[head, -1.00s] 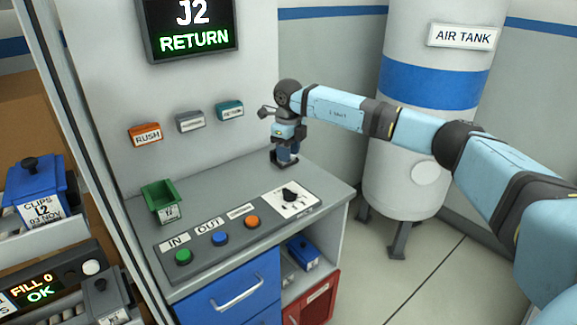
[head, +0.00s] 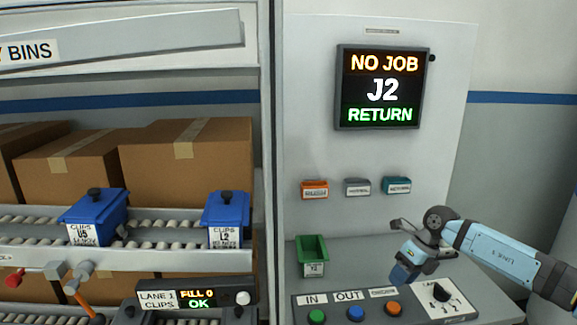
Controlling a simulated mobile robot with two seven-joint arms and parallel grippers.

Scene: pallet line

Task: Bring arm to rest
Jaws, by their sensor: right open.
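My right arm comes in from the lower right in the head view. Its gripper (head: 401,277) hangs tilted above the grey console, left of the black rotary knob (head: 438,292) and right of the small green bin (head: 311,255). The gripper is open, and nothing shows between its fingers. My left gripper is out of view.
A display (head: 382,88) reads NO JOB, J2, RETURN. Below it are orange, grey and teal holders. The console (head: 360,262) carries green, blue and orange buttons. At left, blue clip bins (head: 228,215) sit on a roller rack before cardboard boxes (head: 190,160).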

